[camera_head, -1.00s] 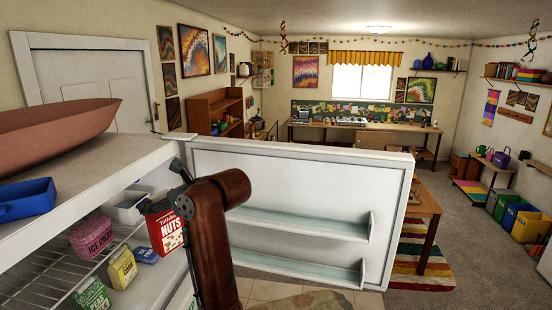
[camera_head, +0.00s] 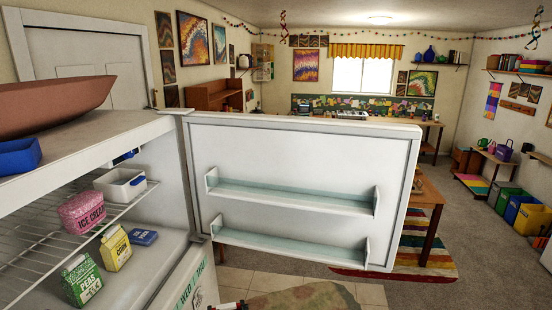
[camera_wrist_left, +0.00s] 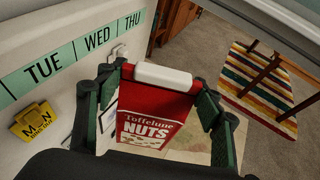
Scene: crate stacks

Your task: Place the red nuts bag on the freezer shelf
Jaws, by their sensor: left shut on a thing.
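The red nuts bag (camera_wrist_left: 150,115) with white "NUTS" lettering is upright between the fingers of my left gripper (camera_wrist_left: 158,105) in the left wrist view. The gripper is shut on it. In the head view only a small red, white and black bit of the bag and gripper (camera_head: 235,305) shows at the bottom edge, in front of the freezer and below its door shelves. The open freezer has a wire shelf (camera_head: 28,245) at left, apart from the bag. My right gripper is in neither view.
A pink ice cream tub (camera_head: 82,212), white bin (camera_head: 120,185), yellow corn carton (camera_head: 115,248), green peas carton (camera_head: 82,280) and blue box (camera_head: 143,237) are inside the freezer. Its open door (camera_head: 290,160) stands to the right. A weekday board (camera_wrist_left: 60,65) shows close by.

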